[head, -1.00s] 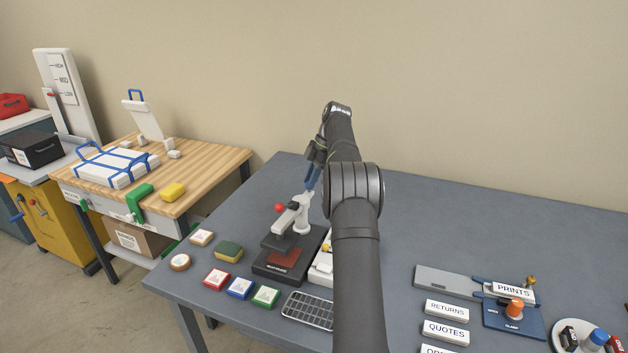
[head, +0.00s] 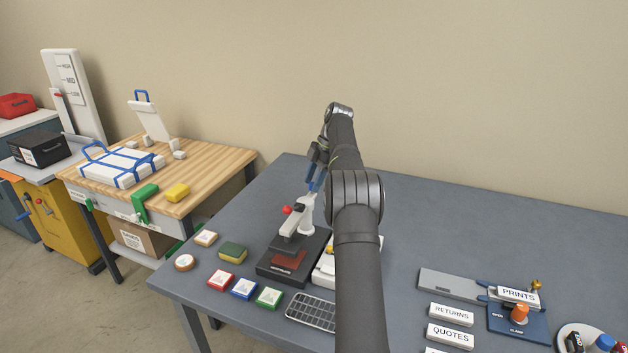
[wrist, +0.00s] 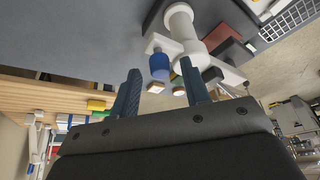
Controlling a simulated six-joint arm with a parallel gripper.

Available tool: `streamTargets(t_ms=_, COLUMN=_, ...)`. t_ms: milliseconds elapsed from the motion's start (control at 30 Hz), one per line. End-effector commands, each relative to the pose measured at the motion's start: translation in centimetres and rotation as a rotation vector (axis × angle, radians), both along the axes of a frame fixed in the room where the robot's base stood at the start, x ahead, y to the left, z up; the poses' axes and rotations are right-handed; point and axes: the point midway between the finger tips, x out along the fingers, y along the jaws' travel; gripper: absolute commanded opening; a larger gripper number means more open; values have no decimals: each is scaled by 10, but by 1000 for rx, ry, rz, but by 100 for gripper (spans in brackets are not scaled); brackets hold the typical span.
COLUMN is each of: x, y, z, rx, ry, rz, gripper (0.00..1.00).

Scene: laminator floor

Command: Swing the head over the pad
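The press stands near the front left of the grey table, with a white post and swing arm (head: 306,214), a red knob (head: 287,210) and a dark base holding a red-brown pad (head: 289,258). In the wrist view the white post (wrist: 181,22) carries a blue cylindrical handle (wrist: 159,66) on one side. My gripper (head: 317,178) is beside the upper post. In the wrist view its two blue fingers (wrist: 160,80) are apart, with the blue handle showing between the tips and gaps on both sides. I cannot tell how deep the handle sits between them.
Several stamp blocks (head: 243,288), a green and yellow sponge (head: 232,251) and a metal grid (head: 310,312) lie around the base. A white unit touches its right side, partly behind my arm. Label blocks (head: 451,314) and a clamp plate (head: 518,322) lie right. The back of the table is clear.

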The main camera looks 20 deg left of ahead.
Motion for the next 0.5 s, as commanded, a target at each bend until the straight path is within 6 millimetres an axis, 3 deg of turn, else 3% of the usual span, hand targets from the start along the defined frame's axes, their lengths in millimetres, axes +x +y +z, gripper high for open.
streamTargets(t_ms=233, x=0, y=0, z=3, rx=0, ry=0, rz=0, gripper=43)
streamTargets(t_ms=500, x=1, y=0, z=32, rx=1, ry=-2, rz=0, gripper=43)
